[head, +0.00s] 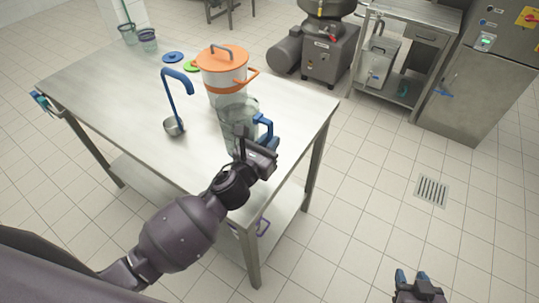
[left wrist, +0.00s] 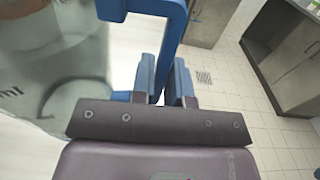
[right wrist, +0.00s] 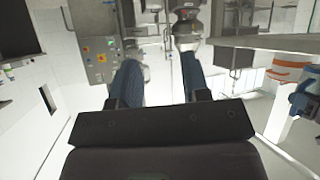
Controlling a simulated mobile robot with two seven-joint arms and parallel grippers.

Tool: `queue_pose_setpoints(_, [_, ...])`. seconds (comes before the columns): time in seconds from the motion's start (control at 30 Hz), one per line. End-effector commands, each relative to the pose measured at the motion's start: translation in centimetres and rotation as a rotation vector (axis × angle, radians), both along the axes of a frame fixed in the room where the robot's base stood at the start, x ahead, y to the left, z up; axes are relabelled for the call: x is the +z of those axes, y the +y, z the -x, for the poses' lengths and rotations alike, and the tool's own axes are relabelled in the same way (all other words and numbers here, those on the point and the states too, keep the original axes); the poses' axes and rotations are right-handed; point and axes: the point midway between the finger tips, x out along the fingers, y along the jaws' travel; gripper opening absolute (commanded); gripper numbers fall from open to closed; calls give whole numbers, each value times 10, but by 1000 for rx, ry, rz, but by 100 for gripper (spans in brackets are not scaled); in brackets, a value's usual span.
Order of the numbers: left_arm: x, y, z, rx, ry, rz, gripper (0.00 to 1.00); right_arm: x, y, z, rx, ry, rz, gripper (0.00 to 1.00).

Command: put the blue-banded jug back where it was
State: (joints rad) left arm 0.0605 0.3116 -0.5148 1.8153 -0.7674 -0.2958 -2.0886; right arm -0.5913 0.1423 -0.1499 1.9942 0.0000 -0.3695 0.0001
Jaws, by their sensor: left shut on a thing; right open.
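A clear jug (head: 236,112) with a blue handle stands upright at the table's near right part, just in front of the orange-lidded container (head: 222,78). I cannot make out a blue band on it. My left gripper (head: 262,146) is shut on its handle; the left wrist view shows the blue handle (left wrist: 168,38) between the fingers and the clear jug wall (left wrist: 45,50) at left. The arm hides part of the jug's base, so I cannot tell whether it touches the table. My right gripper (head: 418,278) is open and empty, off the table at lower right.
A floor machine (head: 325,55) stands beyond.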

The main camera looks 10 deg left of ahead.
Motion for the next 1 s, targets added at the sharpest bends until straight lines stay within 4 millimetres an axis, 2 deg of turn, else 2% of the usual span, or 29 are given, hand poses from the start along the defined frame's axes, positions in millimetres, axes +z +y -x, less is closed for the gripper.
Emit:
queue_pose_setpoints(0.33, [-41,0,0,2,3,1,0,-21,-1,8,-4,21,0,43])
queue_pose_setpoints(0.83, [-48,0,0,0,0,-1,0,-29,-1,11,-5,31,0,43])
queue_pose_setpoints(0.87, [-47,0,0,1,1,0,19,-27,-1,11,-4,29,0,43])
queue_pose_setpoints(1.0, [-46,0,0,1,0,-1,40,-24,-1,6,-2,19,0,43])
